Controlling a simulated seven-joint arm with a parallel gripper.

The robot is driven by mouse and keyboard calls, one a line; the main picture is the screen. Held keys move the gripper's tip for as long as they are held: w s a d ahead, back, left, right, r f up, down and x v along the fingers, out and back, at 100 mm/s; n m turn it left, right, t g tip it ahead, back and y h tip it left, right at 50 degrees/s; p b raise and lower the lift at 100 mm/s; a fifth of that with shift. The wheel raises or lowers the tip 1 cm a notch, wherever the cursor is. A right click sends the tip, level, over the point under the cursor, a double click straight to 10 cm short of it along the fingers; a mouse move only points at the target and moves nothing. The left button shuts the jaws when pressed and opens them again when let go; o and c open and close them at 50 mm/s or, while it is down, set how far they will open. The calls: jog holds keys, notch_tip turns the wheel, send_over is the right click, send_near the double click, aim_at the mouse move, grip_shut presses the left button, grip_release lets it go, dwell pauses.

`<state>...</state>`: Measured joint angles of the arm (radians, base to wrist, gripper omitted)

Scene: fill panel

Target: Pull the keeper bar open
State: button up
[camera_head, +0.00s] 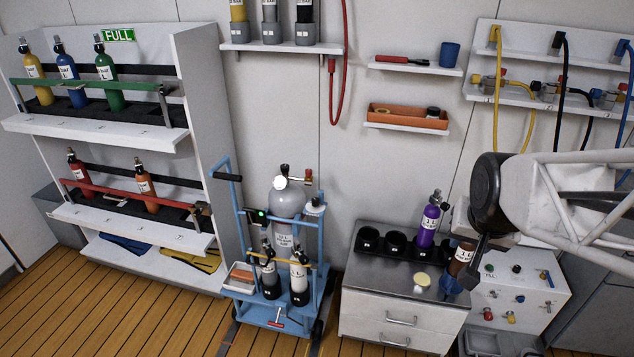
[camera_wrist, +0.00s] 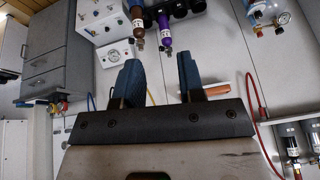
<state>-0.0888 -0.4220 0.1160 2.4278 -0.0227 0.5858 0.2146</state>
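Two keeper bars cross the shelf rack at the left in the head view. A green bar (camera_head: 125,86) runs in front of the yellow, blue and green cylinders on the upper shelf. A red bar (camera_head: 125,191) runs in front of the red and orange cylinders on the lower shelf. A thin yellow bar (camera_head: 284,262) also crosses the small cylinders on the blue cart. My gripper (camera_wrist: 160,80) is open and empty in the wrist view, with clear space between its blue fingertips. In the head view it hangs over the right side of the steel cabinet, far from the rack.
The blue cart (camera_head: 323,250) with a large grey cylinder stands between rack and cabinet. The cabinet (camera_head: 375,285) carries black holders, a purple cylinder (camera_head: 428,222) and a brown cylinder (camera_head: 461,259). A red hose (camera_head: 332,95) hangs on the wall. Wooden floor is free before the rack.

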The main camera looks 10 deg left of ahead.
jog(key=w+a+f+m+t+y, duration=0.1)
jog(key=w+a+f, duration=0.15)
jog(key=w, duration=0.35)
jog(key=w+a+f+t, duration=0.1)
jog(key=w+a, duration=0.3)
jog(key=w, duration=0.2)
jog(key=w+a+f+m+t+y, duration=0.1)
jog(key=w+a+f+t+y, duration=0.1)
jog(key=w+a+f, duration=0.7)
jog(key=w+a+f+m+t+y, duration=0.1)
jog(key=w+a+f+t+y, duration=0.1)
jog(key=w+a+f, duration=0.8)
jog(key=w+a+f+t+y, duration=0.15)
jog(key=a+f, duration=0.35)
jog(key=a, duration=0.5)
jog(key=m+y, duration=0.3)
jog(key=y, duration=0.4)
send_near(255, 264)
jog(key=shift+w+a+f+t, duration=0.25)
jog(key=shift+w+a, duration=0.15)
jog(key=shift+a, duration=0.15)
jog(key=shift+w+a+f+t, duration=0.2)
jog(key=shift+w+a, duration=0.15)
jog(key=shift+a, duration=0.2)
jog(key=shift+a, duration=0.1)
jog(key=shift+x, duration=3.8)
jog(key=shift+r, duration=0.1)
